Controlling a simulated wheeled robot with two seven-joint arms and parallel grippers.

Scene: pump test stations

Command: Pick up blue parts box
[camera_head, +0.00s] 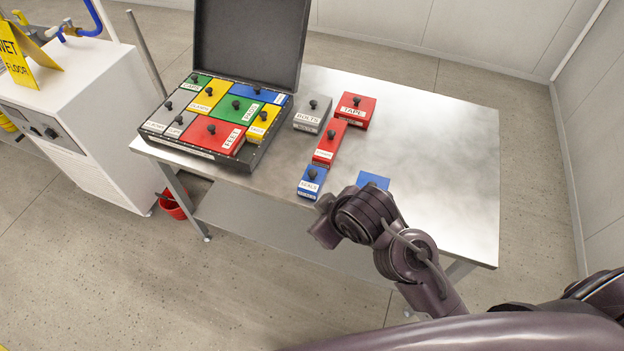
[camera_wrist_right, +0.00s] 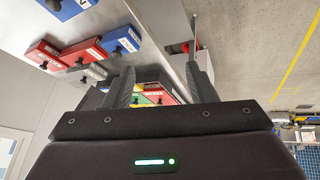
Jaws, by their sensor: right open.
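Two blue parts boxes are on the steel table. One, labelled SEALS (camera_head: 311,182), has a black knob and sits at the table's front edge; it also shows in the right wrist view (camera_wrist_right: 121,41). The other blue box (camera_head: 373,181) is to its right, partly hidden behind my right arm; its label shows in the right wrist view (camera_wrist_right: 66,7), cut by the frame edge. My right gripper (camera_wrist_right: 160,72) is open, with nothing between its fingers. In the head view it is near the table's front edge by the SEALS box, its fingers mostly hidden. My left gripper is not in view.
A black open case (camera_head: 143,135) holds several coloured boxes on the table's left. A red box (camera_head: 328,144), a red TAPE box (camera_head: 356,110) and a grey BOLTS box (camera_head: 312,113) stand near the SEALS box. The table's right side (camera_head: 450,150) is clear.

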